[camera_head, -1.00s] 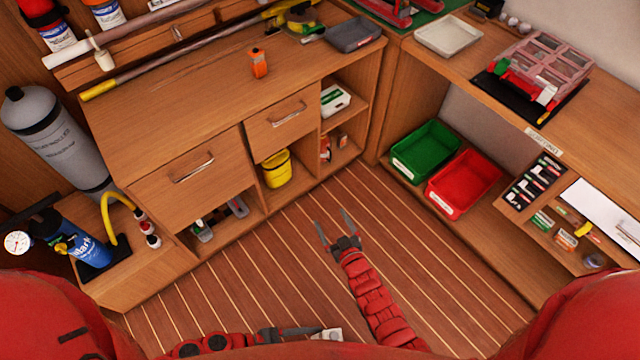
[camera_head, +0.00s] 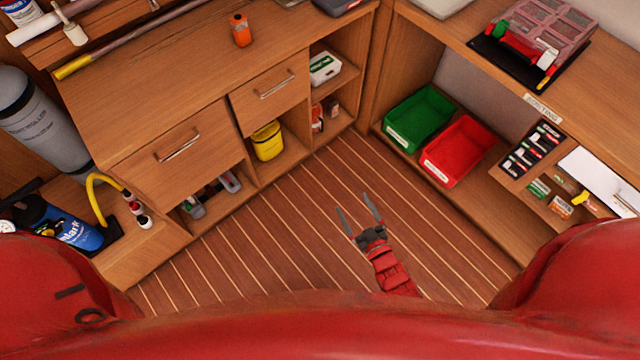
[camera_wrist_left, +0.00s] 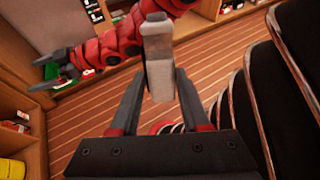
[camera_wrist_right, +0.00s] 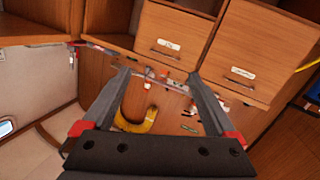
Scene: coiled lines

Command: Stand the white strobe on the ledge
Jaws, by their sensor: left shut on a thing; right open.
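My left gripper (camera_wrist_left: 158,90) is shut on the white strobe (camera_wrist_left: 158,50), a pale block with a greyish lower part, in the left wrist view. The strobe stands up between the two fingers. Neither shows in the head view now. My right gripper (camera_head: 357,210) is open and empty above the striped floor; it also shows in the left wrist view (camera_wrist_left: 55,72) and the right wrist view (camera_wrist_right: 160,75). A raised wooden ledge (camera_head: 105,22) runs along the back of the left counter, cut by the top edge. I cannot tell whether this is the task's ledge.
The left counter (camera_head: 170,85) holds an orange object (camera_head: 240,30). Green (camera_head: 418,120) and red (camera_head: 458,150) bins sit on the low right shelf. The middle floor (camera_head: 300,220) is clear.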

